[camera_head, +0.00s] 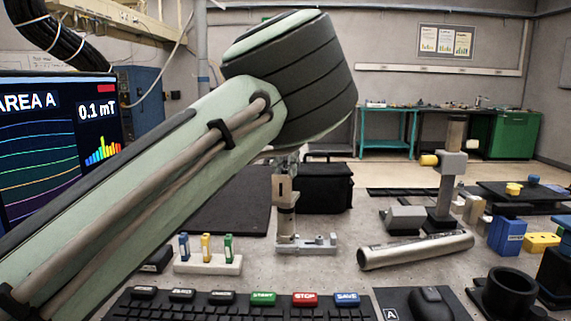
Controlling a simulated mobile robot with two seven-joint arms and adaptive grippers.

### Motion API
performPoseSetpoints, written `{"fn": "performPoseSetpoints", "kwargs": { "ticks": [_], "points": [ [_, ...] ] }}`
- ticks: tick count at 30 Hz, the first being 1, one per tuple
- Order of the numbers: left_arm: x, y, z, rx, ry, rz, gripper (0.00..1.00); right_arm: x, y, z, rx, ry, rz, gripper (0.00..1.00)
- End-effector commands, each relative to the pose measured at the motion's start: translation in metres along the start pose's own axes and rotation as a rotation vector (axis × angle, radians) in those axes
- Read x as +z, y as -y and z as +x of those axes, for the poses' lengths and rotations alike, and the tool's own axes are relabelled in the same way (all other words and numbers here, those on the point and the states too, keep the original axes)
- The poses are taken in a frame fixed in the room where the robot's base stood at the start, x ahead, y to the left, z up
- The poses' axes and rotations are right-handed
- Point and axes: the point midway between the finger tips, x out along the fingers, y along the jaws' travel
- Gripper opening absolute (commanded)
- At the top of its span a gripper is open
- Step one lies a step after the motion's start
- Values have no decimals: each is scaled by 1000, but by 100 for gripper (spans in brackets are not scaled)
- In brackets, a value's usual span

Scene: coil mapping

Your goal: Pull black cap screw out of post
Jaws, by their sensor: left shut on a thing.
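My left arm comes in from the left and covers much of the view. My left gripper (286,162) shows only in part below the arm's dark wrist, at the top of a small metal post (286,222). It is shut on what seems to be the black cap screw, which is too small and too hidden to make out. The post stands upright on a grey metal base (308,245) on the bench. I cannot tell how far the screw sits in the post. My right gripper is not in view.
A metal tube (415,250) lies right of the post. A taller stand (447,185) with a yellow knob is behind it. A holder with coloured pieces (208,265) stands left. A keyboard (240,305) and black cup (508,295) are in front. A black case (326,187) is behind.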

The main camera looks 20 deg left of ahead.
Motion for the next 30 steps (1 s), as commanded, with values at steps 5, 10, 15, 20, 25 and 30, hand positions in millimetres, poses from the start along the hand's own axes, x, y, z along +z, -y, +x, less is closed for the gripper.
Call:
{"fn": "performPoseSetpoints", "kwargs": {
  "ticks": [5, 10, 15, 20, 25, 30],
  "points": [
    [0, 0, -13, 0, 0, 0, 0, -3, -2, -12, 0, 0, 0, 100],
    [0, 2, -19, -2, 2, -4, 0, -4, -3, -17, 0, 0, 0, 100],
    [0, 3, -28, -2, 0, -7, 0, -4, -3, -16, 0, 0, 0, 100],
    [0, 0, -34, -2, 1, 0, 0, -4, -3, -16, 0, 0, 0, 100],
    [0, 0, -35, 0, 1, 1, 0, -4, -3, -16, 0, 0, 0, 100],
    [0, 0, -35, 0, 0, 1, 0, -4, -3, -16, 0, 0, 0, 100]
  ]
}}
